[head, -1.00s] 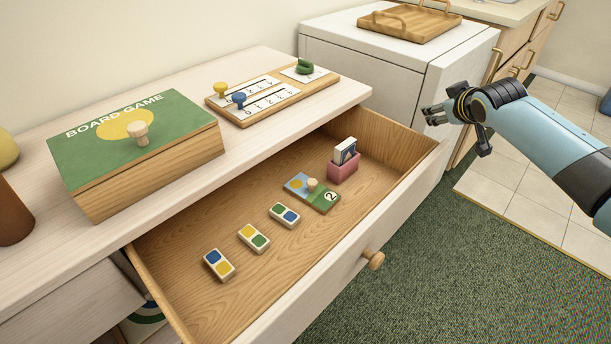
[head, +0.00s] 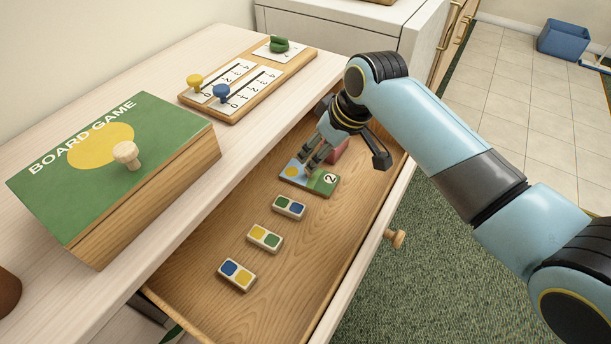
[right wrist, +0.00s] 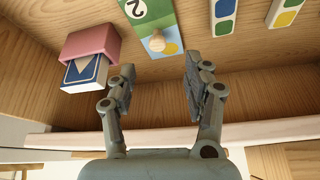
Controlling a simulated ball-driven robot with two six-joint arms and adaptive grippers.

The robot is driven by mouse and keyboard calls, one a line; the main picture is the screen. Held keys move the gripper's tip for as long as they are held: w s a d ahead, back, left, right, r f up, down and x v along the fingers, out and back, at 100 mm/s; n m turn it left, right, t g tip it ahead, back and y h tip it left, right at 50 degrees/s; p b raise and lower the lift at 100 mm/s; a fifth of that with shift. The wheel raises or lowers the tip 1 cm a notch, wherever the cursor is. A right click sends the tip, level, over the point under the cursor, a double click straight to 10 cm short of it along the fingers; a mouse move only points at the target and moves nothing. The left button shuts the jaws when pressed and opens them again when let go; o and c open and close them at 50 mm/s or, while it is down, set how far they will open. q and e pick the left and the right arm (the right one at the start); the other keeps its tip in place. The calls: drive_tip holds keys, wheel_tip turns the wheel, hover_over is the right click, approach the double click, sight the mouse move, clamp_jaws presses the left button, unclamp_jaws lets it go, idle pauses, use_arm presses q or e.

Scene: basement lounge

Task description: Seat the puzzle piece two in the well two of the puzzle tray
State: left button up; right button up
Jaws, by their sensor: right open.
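Puzzle piece two (head: 322,187) is a flat green and blue tile with a white "2" disc, a yellow spot and a small wooden knob. It lies in the open drawer; in the right wrist view its knob (right wrist: 157,41) shows just beyond the fingertips, roughly between them. My right gripper (head: 312,160) is open and empty, reaching down over the piece from above; its fingers hide the knob in the head view. In the right wrist view, the gripper (right wrist: 160,75) shows clear space between its fingers. The puzzle tray and well two are not in view. My left gripper is not in view.
A pink card box (right wrist: 90,45) with cards stands beside the piece. Several dominoes (head: 265,237) lie nearer in the drawer (head: 365,235). A board game box (head: 110,180) and a scoreboard with pegs (head: 250,75) sit on the top. The drawer walls surround the gripper's area.

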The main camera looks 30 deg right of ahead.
drive_tip(key=shift+x, duration=1.05)
drive_tip(key=b+x, duration=0.1)
drive_tip(key=x, duration=0.3)
drive_tip(key=shift+s+d+f+b, duration=0.1)
drive_tip(key=shift+d+f+b, duration=0.05)
drive_tip(key=shift+f+b, duration=0.2)
drive_tip(key=shift+f, duration=0.35)
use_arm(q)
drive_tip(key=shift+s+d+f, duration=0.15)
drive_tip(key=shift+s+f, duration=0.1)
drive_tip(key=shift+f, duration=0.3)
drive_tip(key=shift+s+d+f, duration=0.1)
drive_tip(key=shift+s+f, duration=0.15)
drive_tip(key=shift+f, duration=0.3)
use_arm(e)
drive_tip(key=shift+r, duration=0.1)
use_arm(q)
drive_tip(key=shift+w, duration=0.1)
use_arm(e)
clamp_jaws()
